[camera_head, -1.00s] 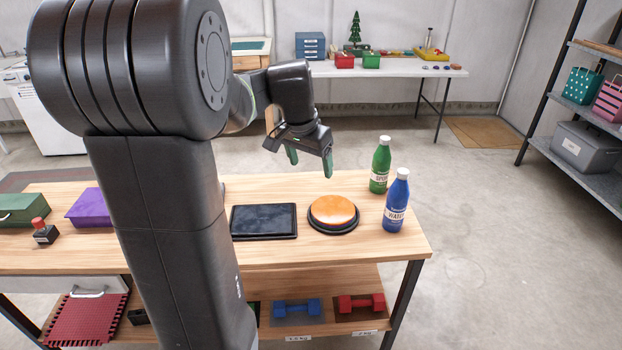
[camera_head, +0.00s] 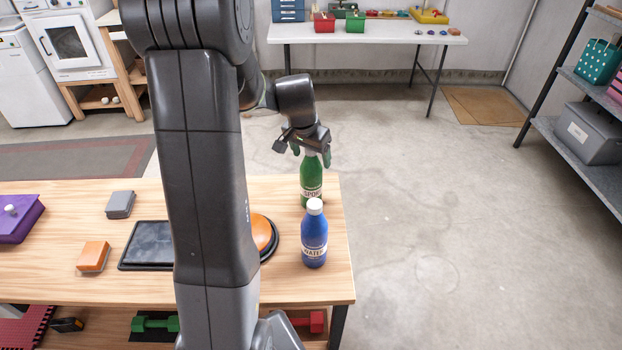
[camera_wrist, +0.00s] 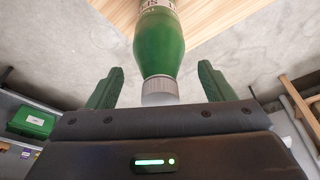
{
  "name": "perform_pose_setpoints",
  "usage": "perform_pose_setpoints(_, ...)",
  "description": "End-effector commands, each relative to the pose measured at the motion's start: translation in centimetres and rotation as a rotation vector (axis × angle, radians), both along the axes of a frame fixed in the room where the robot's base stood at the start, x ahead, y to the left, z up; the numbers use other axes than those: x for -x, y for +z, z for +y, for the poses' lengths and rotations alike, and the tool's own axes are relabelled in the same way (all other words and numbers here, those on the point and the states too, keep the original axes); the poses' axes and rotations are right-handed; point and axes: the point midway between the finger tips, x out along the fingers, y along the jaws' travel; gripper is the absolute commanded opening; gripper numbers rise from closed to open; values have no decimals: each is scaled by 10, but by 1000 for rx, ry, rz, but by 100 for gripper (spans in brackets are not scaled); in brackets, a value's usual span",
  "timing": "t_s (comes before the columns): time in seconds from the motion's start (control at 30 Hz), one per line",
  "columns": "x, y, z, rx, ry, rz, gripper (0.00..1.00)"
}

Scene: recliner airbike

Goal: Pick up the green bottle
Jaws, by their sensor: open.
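The green bottle (camera_head: 311,182) stands upright at the right end of the wooden table, behind the blue bottle (camera_head: 314,238). My gripper (camera_head: 311,156) is at the top of the green bottle in the head view and covers its cap. In the wrist view the green bottle (camera_wrist: 158,48) shows its white cap (camera_wrist: 159,90) between the two green fingers of my gripper (camera_wrist: 160,88). The fingers are open, with a gap on each side of the cap.
The blue bottle stands close in front of the green one. An orange dome button (camera_head: 262,233) and a black tablet (camera_head: 148,244) lie to the left, partly behind my arm. The table's right edge (camera_head: 346,240) is near the bottles. Floor to the right is clear.

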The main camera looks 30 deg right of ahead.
Motion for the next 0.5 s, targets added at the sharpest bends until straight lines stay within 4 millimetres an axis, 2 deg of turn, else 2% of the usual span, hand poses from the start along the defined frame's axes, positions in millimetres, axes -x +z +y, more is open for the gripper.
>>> perform_pose_setpoints(0.27, -1, -4, -1, 0, -1, -2, 75)
perform_pose_setpoints(0.37, -1, -4, -1, 0, 0, -1, 60)
perform_pose_setpoints(0.5, -1, -4, -1, 0, 0, -1, 32)
